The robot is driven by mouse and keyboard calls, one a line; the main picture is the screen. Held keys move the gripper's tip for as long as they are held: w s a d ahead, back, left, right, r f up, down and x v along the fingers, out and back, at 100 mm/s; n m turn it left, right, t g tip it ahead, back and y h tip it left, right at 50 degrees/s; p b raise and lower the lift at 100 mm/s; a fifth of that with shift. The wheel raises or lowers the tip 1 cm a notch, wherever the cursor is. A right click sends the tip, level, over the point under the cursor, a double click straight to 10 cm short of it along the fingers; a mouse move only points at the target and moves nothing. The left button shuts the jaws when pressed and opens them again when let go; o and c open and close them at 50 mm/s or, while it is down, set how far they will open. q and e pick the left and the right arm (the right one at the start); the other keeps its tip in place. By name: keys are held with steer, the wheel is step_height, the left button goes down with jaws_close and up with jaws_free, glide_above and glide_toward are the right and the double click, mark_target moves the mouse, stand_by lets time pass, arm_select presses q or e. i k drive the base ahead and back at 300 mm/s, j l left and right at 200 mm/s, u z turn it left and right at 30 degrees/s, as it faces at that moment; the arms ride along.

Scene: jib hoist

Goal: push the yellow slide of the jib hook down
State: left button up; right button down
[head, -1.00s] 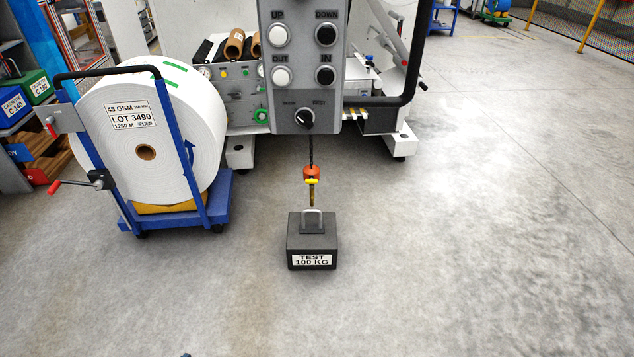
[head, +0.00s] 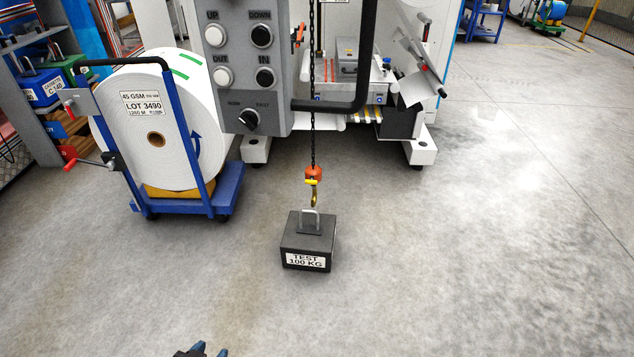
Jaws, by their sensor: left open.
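The jib hook (head: 314,196) hangs on a dark chain (head: 312,130) in the head view, just above the test weight. Its orange block (head: 313,173) is at the top, with the yellow slide (head: 312,182) just below it. My right gripper is not in view.
A grey control pendant (head: 243,85) with buttons and a black bar handle (head: 362,75) hangs in front, left of the chain. A blue cart (head: 187,205) with a white roll (head: 160,135) stands left. Grey floor is clear at the right and front.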

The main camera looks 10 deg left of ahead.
mark_target(311, 181)
steer(key=i+l, duration=0.1)
steer(key=l, duration=0.2)
steer(key=i+l+u, duration=0.1)
steer(key=l, duration=0.15)
steer(key=i+l, duration=0.1)
steer(key=l, duration=0.2)
steer(key=i+l+u, duration=0.15)
steer(key=l, duration=0.25)
steer(key=i+l+u, duration=0.1)
steer(key=i+l, duration=0.25)
steer(key=i+l+u, duration=0.1)
steer(key=i+l, duration=0.2)
steer(key=i, duration=0.2)
steer(key=i+l, duration=0.3)
steer(key=i, duration=0.25)
steer(key=i+j, duration=0.2)
steer(key=i, duration=0.35)
steer(key=j+u, duration=0.05)
